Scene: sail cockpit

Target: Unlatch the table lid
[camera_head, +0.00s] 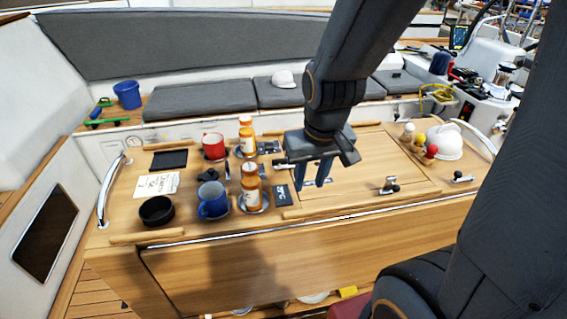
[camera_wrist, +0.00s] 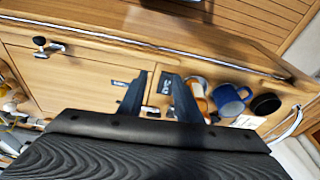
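The wooden table lid (camera_head: 350,180) lies flat and closed in the middle of the cockpit table. A metal latch with a black knob (camera_head: 390,186) sits at the lid's front edge, right of my gripper; it also shows at upper left in the wrist view (camera_wrist: 42,45). Another small latch-like fitting (camera_head: 460,177) is farther right on the tabletop. My gripper (camera_head: 310,186) points down over the lid's left part, fingers apart and empty. In the wrist view both dark fingers (camera_wrist: 155,76) are spread with nothing between them. Whether they touch the table is unclear.
Left of the lid stand a blue mug (camera_head: 213,200), a red mug (camera_head: 213,146), orange-and-white bottles (camera_head: 251,193) and a black bowl (camera_head: 157,211). Small colored-top bottles (camera_head: 419,143) and a white helmet (camera_head: 444,142) stand at right. The lid's middle surface is clear.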

